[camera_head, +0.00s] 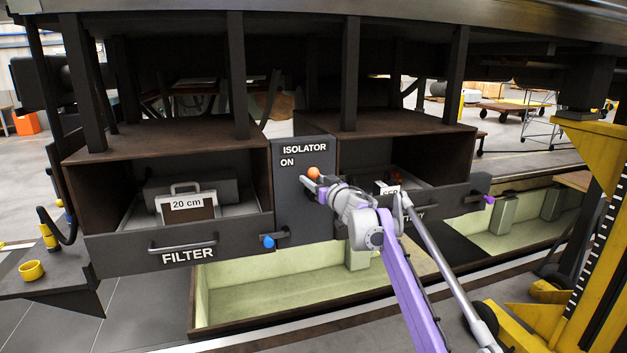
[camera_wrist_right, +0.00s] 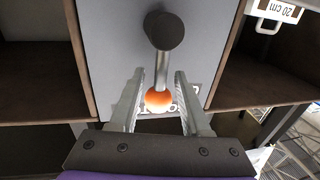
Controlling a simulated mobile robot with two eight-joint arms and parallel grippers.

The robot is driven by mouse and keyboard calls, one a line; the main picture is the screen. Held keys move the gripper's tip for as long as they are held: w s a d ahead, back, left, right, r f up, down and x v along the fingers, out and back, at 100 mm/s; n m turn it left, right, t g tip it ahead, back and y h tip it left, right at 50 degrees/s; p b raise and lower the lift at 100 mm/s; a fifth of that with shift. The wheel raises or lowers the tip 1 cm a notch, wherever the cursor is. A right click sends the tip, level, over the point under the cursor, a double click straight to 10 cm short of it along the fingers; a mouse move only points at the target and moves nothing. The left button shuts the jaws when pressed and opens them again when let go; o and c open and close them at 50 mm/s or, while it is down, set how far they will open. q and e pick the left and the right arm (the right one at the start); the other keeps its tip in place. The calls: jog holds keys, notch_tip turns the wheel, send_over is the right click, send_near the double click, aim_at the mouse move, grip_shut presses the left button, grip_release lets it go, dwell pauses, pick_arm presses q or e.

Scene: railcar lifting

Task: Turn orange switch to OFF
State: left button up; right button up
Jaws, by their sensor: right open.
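The orange switch knob (camera_head: 313,173) is a ball on the grey isolator panel (camera_head: 294,218), near the ON lettering. In the right wrist view the orange knob (camera_wrist_right: 158,101) sits at the end of a grey lever (camera_wrist_right: 161,62) hinged at a dark round pivot (camera_wrist_right: 164,30). My right gripper (camera_head: 307,185) is at the panel, just below the knob in the head view. In the wrist view its open fingers (camera_wrist_right: 159,76) stand on either side of the knob and lever, with gaps visible. My gripper hides the lower lever and any OFF lettering in the head view.
The FILTER drawer (camera_head: 163,254) lies left of the panel, with a 20 cm box (camera_head: 187,206) inside. A second open bay is right, partly behind my arm. A blue knob (camera_head: 268,241) and a purple knob (camera_head: 489,199) stick out. A yellow stand (camera_head: 597,180) is at right.

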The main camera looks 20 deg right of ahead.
grip_shut()
